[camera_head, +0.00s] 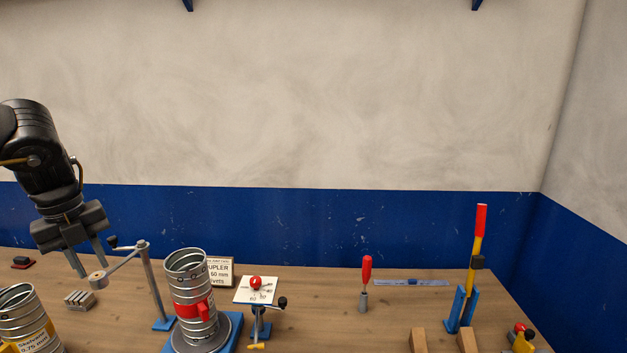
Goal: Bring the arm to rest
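My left gripper (88,258) hangs at the left of the head view, at the end of my black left arm. Its two grey fingers point down and stand apart, with nothing visible between them. It is over the left part of the wooden bench (310,310), left of a grey crank arm on a post (150,280). My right gripper is out of the picture.
A spiral duct with a red band (193,300) stands on a blue base, and another duct (27,322) is at the lower left.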

